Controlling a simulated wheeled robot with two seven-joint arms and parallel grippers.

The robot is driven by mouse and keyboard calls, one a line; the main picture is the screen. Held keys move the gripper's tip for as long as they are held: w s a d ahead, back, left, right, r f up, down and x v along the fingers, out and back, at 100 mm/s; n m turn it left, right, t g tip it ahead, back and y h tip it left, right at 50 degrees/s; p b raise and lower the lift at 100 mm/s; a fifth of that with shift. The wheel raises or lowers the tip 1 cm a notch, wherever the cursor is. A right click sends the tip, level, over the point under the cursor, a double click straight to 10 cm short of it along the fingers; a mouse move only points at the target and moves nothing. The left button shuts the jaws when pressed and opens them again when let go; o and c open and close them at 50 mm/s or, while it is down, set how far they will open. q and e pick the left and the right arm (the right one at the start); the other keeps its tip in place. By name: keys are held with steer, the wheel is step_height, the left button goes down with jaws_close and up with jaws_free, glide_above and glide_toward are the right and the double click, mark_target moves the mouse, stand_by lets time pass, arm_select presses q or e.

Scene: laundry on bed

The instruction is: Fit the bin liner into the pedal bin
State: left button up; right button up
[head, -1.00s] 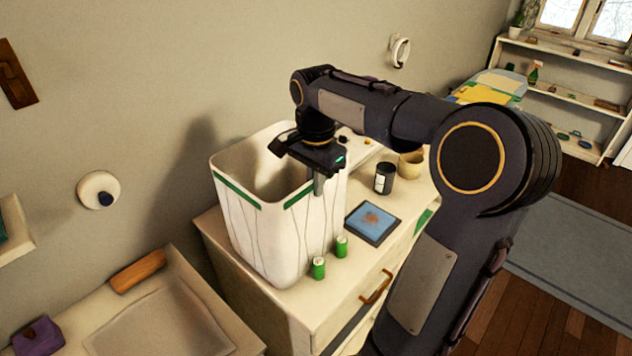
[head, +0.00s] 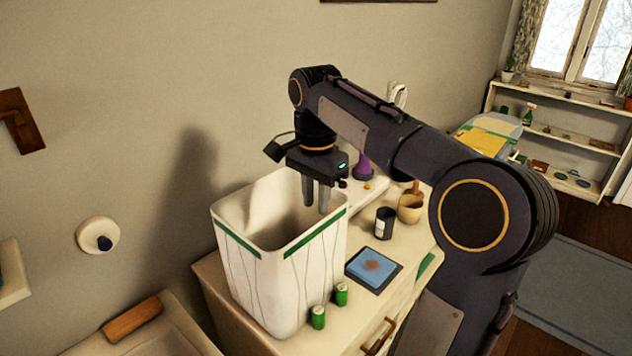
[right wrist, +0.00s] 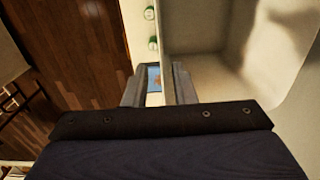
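A tall white bin (head: 285,290) stands upright on the cream dresser, with a green band just below its rim. Thin dark lines run down its sides. I cannot tell whether this outer white surface is the liner or the bin wall. Its open top shows a pale interior (head: 262,205), also in the right wrist view (right wrist: 225,85). My right gripper (head: 316,205) points down at the right part of the opening, near the rim. My left gripper is not in view.
Two green cans (head: 330,305) stand close in front of the bin. A purple object (head: 363,168) stands behind. The wall is close behind the dresser.

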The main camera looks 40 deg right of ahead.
steer(key=shift+r, duration=1.8)
